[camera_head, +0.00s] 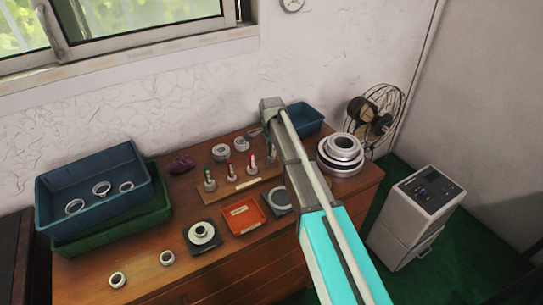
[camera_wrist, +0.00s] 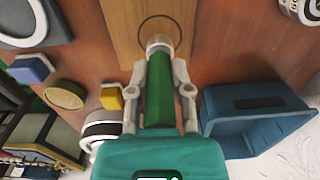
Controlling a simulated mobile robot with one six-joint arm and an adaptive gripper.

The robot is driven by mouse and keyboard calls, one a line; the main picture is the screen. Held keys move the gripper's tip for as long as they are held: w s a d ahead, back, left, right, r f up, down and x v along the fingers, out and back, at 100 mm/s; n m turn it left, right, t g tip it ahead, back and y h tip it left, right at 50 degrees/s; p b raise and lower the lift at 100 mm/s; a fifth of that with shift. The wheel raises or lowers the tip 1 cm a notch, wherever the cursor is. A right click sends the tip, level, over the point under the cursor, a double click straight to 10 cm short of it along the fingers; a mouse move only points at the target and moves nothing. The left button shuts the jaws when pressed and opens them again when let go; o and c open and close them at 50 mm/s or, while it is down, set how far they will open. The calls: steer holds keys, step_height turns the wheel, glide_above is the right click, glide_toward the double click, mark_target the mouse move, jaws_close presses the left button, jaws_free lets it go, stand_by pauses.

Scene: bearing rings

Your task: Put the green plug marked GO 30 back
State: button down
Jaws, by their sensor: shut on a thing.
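In the wrist view my gripper (camera_wrist: 159,62) is shut on a green plug (camera_wrist: 160,100), one finger on each side of its green handle. The plug's pale metal end (camera_wrist: 158,43) points away from my palm, over a wooden board (camera_wrist: 124,20) with a dark circle outline around that end. I cannot tell whether the end touches the board; no marking on the plug is readable. In the head view the board (camera_head: 232,193) carries several upright plugs with green or red handles.
A small blue bin (camera_wrist: 238,118) stands close right of my gripper; it also shows at the table's back (camera_head: 306,119). Stacked large rings (camera_head: 341,170) stand right of my arm. An orange tray (camera_head: 243,216) and a dark pad with a ring (camera_head: 190,242) lie in front.

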steer(key=shift+f+b, duration=0.3)
steer(key=shift+f, duration=0.3)
steer(key=shift+f, duration=0.15)
steer(key=c, duration=0.5)
jaws_free()
steer(key=shift+c, duration=0.2)
steer(key=shift+r, duration=0.25)
step_height(320, 180, up, 12)
steer(key=p, duration=1.2)
